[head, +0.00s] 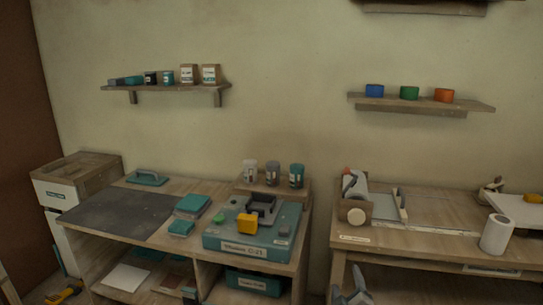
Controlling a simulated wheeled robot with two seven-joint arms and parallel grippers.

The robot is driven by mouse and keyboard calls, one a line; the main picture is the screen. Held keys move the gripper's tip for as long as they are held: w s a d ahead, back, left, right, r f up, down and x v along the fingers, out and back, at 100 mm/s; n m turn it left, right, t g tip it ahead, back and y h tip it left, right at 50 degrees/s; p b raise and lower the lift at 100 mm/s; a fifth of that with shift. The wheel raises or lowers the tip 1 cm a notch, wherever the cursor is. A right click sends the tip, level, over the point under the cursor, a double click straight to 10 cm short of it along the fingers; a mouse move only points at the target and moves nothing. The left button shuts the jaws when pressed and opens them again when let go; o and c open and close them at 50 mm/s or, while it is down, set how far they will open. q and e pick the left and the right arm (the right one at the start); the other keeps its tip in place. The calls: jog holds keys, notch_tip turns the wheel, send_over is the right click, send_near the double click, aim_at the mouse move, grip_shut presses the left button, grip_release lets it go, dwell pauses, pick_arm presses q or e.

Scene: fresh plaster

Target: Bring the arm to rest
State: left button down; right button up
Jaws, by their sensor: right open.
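My right gripper (348,286) shows at the bottom edge of the head view, right of centre. Its grey fingers point up and stand apart, with nothing seen between them. It is low in front of the gap between the two benches, near the right bench's (440,228) left leg. The rest of the right arm is cut off by the frame. My left gripper is not in view.
The left bench carries a teal machine (245,240) with a yellow block (247,223), a dark mat (118,214) and several cups. A white roll (495,234) stands on the right bench. Wall shelves (165,87) hold containers.

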jog(key=s+a+f+m+g+y, duration=0.1)
jog(key=s+a+f+g, duration=0.1)
jog(key=s+f, duration=0.65)
jog(key=s+a+f+m+g+y, duration=0.15)
jog(key=s+f, duration=0.45)
jog(key=f, duration=0.6)
jog(key=s+a+f+g+y, duration=0.1)
jog(key=s+a+f+g, duration=0.15)
jog(key=s+f, duration=0.6)
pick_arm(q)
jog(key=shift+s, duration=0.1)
pick_arm(e)
jog(key=s+f+m+g, duration=0.1)
jog(key=s+f+m, duration=0.1)
jog(key=s+f, duration=0.6)
jog(key=s+a+f+m+g+y, duration=0.1)
jog(key=s+f, duration=0.7)
jog(key=s, duration=0.8)
jog(key=shift+a+m+g, duration=0.3)
jog(key=shift+m, duration=0.15)
